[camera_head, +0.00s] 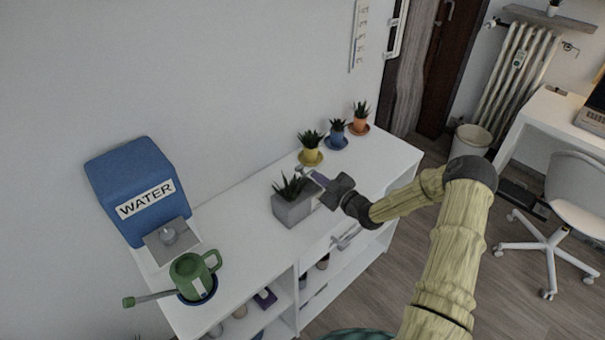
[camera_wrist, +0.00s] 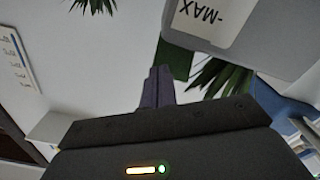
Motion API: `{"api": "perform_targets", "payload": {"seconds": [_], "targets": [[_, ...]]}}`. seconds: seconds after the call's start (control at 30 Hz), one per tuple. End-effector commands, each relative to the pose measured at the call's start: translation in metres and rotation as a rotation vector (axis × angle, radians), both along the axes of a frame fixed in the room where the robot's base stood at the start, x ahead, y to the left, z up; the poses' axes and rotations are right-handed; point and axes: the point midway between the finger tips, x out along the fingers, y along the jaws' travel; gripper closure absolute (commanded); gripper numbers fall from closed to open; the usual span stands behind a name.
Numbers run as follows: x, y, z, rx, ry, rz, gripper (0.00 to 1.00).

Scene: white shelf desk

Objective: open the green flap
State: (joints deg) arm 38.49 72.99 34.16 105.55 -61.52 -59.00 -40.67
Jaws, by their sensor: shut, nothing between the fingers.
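A dark green flat piece, which looks like the green flap (camera_wrist: 178,60), shows in the wrist view at the edge of the grey planter (camera_wrist: 275,38). The planter has a white label with "MAX" on it. In the head view the grey planter (camera_head: 294,208) stands on the white shelf with a spiky plant in it; I cannot make out the flap there. My gripper (camera_head: 316,176) is shut and empty, just behind and right of the planter. In the wrist view its purple fingers (camera_wrist: 158,80) are close beside the flap; I cannot tell whether they touch.
Small potted plants in yellow (camera_head: 311,156), blue (camera_head: 337,135) and orange (camera_head: 360,123) pots stand behind along the wall. A blue water box (camera_head: 137,185) and a green watering can (camera_head: 190,274) are at the left. The shelf top (camera_head: 250,225) between is clear.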

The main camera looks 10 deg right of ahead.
Motion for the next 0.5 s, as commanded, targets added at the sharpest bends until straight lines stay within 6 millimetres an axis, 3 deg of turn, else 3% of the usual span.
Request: {"api": "perform_targets", "payload": {"seconds": [0.5], "targets": [[0.0105, 0.0077, -0.0009, 0.0, 0.0, 0.0, 1.0]]}}
